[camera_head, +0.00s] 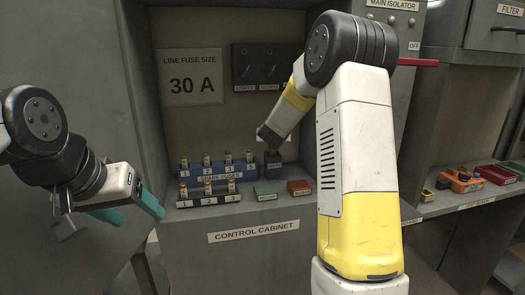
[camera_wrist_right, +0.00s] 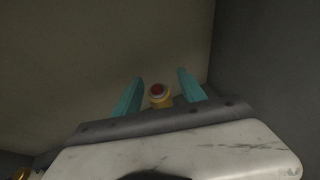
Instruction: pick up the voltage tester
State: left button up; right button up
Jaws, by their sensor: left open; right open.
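A yellow piece with a red top, which looks like the voltage tester (camera_wrist_right: 157,95), shows in the right wrist view. It stands between the two teal fingers of my right gripper (camera_wrist_right: 160,77), which is open; I cannot tell whether they touch it. In the head view my right wrist is above a small blue holder (camera_head: 273,164) on the cabinet shelf, and the tester and fingers cannot be made out there. My left gripper (camera_head: 128,209) is open and empty at the left, in front of the cabinet.
The spare fuses rack (camera_head: 212,177) and a numbered fuse block (camera_head: 208,200) stand left of the holder. A green box (camera_head: 265,192) and a red-brown box (camera_head: 299,187) lie in front. An orange device (camera_head: 460,180) sits on the right shelf. Cabinet walls enclose the space.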

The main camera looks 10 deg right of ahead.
jog(key=shift+w+f, duration=0.1)
jog(key=shift+w, duration=0.15)
grip_shut()
notch_tip(320, 180, up, 10)
dwell(0.6)
